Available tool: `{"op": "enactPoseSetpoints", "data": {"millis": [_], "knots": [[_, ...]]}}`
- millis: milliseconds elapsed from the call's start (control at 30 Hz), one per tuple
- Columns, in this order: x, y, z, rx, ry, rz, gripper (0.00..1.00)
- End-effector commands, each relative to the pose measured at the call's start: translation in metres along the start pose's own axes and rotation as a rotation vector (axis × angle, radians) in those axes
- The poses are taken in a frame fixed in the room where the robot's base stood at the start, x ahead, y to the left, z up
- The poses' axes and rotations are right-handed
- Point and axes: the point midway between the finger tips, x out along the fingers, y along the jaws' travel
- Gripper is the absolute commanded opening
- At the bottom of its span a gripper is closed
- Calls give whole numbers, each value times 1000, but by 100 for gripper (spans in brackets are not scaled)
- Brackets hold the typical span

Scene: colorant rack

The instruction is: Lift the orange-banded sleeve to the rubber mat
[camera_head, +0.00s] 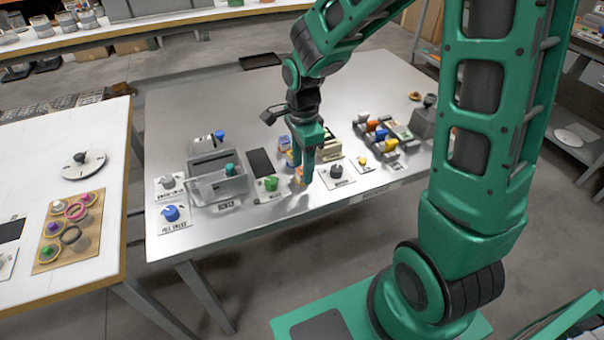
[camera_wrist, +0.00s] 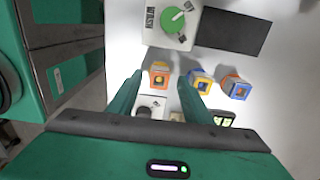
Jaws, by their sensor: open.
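A small box-like sleeve (camera_wrist: 159,75) with orange edges stands on the table in the wrist view. It lies between the fingertips of my gripper (camera_wrist: 160,80), which is open, with a gap to the sleeve on each side. Two other sleeves stand to its right: a blue and yellow one (camera_wrist: 201,76), partly behind the right finger, and a blue and orange one (camera_wrist: 236,87). The black rubber mat (camera_wrist: 233,30) lies flat and bare beyond them; it also shows in the head view (camera_head: 260,162). In the head view my gripper (camera_head: 305,180) points down and partly hides the sleeves.
A green dial (camera_wrist: 174,20) on a plate sits left of the mat. A grey bin (camera_head: 215,187) and a blue knob (camera_head: 171,214) are at the table's left. A rack of coloured parts (camera_head: 383,136) stands at the right. The table's back is mostly clear.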

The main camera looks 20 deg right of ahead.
Motion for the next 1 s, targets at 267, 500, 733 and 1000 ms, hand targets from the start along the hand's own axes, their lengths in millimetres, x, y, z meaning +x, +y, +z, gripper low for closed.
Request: {"op": "enactPoseSetpoints", "data": {"millis": [267,500,733,1000], "knots": [[10,0,0,-1,0,-1,45],[10,0,0,0,0,-1,9],[10,0,0,0,0,-1,2],[2,0,0,0,0,-2,2]]}}
